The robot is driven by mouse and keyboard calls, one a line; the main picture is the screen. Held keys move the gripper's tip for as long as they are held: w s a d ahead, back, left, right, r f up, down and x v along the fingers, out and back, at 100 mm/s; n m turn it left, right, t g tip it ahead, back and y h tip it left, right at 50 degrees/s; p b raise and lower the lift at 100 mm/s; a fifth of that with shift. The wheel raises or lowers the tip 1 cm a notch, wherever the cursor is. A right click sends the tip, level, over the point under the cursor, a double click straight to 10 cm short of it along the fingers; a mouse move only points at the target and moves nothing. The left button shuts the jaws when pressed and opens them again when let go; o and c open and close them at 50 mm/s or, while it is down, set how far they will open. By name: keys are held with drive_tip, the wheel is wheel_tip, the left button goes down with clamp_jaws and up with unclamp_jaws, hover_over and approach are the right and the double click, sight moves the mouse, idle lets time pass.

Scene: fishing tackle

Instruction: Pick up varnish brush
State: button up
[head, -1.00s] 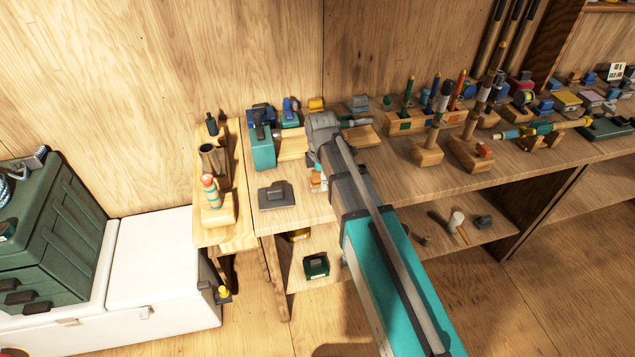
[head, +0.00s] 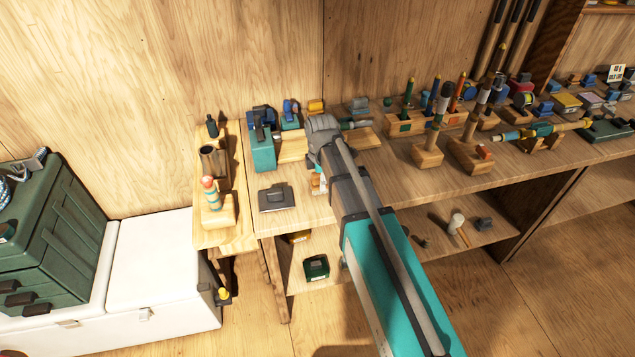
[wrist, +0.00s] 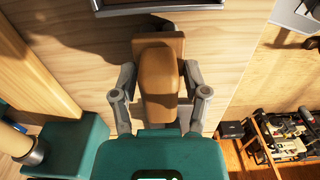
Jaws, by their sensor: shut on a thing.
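In the wrist view my gripper (wrist: 160,66) is shut on a brown wooden piece, which I take to be the varnish brush (wrist: 157,88). A rounded brown part faces the camera between the two grey fingers, and a wider flat block shows behind it at the top. No bristles can be made out. Pale wood lies behind it, with a dark shadow to the left; I cannot tell whether the piece touches the surface.
The workbench (head: 300,211) holds a teal box (head: 263,152) and a dark grey block (head: 276,198) left of my arm. Several upright handles in wooden stands (head: 427,156) stand to the right. A side shelf (head: 243,227) carries a striped float (head: 210,193). The wrist view shows a teal box (wrist: 75,145) at left.

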drive_tip(key=shift+r, duration=0.1)
wheel_tip(320, 180, up, 2)
drive_tip(key=p, duration=0.2)
drive_tip(key=shift+r+p, duration=0.25)
drive_tip(key=shift+p, duration=0.15)
drive_tip(key=s+r+p, duration=1)
drive_tip(key=s, duration=0.4)
drive_tip(key=shift+r, duration=0.15)
drive_tip(key=o, duration=0.6)
drive_tip(key=c, duration=0.4)
